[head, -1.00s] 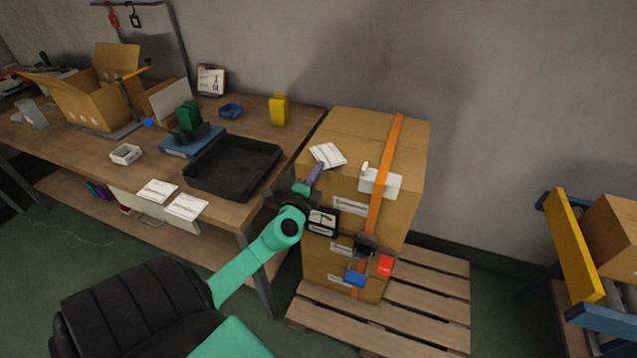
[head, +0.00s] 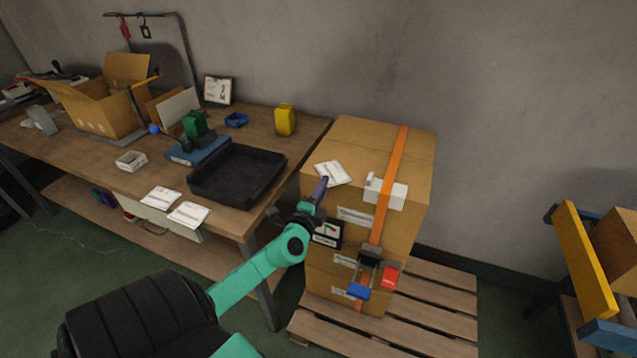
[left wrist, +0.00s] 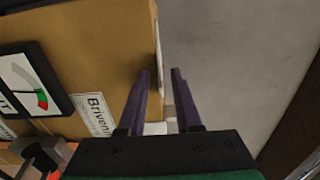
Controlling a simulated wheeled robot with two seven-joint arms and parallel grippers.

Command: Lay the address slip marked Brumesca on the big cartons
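The big cartons (head: 325,215) are stacked on a pallet, with an orange strap around them. A small white slip (head: 333,173) lies on top, near the left front edge; its print is too small to read. Two more white slips, one on the left (head: 161,199) and one on the right (head: 189,214), lie at the table's front edge, also unreadable. My left gripper (head: 321,187) is at the upper left front edge of the cartons, beside the slip on top. In the left wrist view its purple fingers (left wrist: 162,85) stand apart, with nothing clearly held. My right gripper is out of view.
A carton label (left wrist: 97,113) begins "Briveni". A dark gauge box (head: 327,233) is on the front, beside the buckle. The table holds a black tray (head: 208,190) and an open box (head: 100,108). A yellow-railed rack (head: 585,258) stands right.

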